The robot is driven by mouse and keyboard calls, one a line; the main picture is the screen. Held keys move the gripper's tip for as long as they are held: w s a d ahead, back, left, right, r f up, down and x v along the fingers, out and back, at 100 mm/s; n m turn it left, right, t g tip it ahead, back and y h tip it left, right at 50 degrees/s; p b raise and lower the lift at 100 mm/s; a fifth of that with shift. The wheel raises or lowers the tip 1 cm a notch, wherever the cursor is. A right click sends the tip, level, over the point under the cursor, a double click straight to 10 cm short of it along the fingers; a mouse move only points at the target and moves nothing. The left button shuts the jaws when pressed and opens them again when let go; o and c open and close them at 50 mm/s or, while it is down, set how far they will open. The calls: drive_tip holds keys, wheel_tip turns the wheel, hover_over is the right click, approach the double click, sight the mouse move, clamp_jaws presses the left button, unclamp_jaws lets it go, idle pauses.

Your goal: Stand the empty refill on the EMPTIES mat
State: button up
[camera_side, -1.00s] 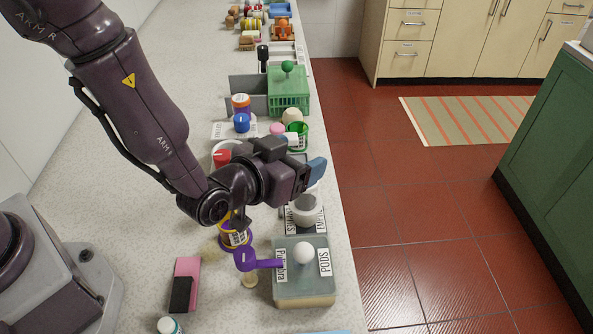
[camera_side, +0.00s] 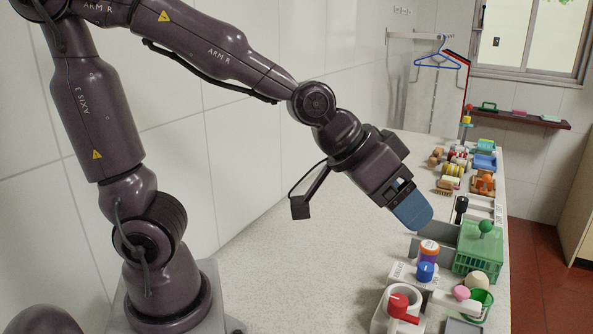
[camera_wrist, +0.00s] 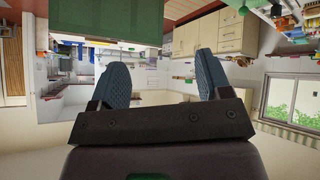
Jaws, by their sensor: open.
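My gripper (camera_side: 412,208) is raised above the counter at the centre right of the side view, its blue fingers pointing down and right. In the wrist view my gripper (camera_wrist: 163,78) is open, with nothing between its fingers. An orange bottle with a pale lid (camera_side: 428,252) and a blue-topped container (camera_side: 425,271) stand below it on the counter, apart from the fingers. A white lettered label or mat (camera_side: 401,272) lies beside them; its lettering is too small to read surely. I cannot tell which thing is the empty refill.
A green basket (camera_side: 480,247) stands right of the bottle. Pink-topped and green containers stand close by. Several toys line the counter farther back. The counter left of these is bare.

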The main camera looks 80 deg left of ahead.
drive_tip(key=s+a+r+g+y, duration=0.2)
drive_tip(key=s+a, duration=0.5)
drive_tip(key=s, duration=0.5)
drive_tip(key=shift+a+r+n+g+y, duration=0.15)
drive_tip(key=shift+a+n+g+y, duration=0.1)
drive_tip(key=shift+n+g+y, duration=0.05)
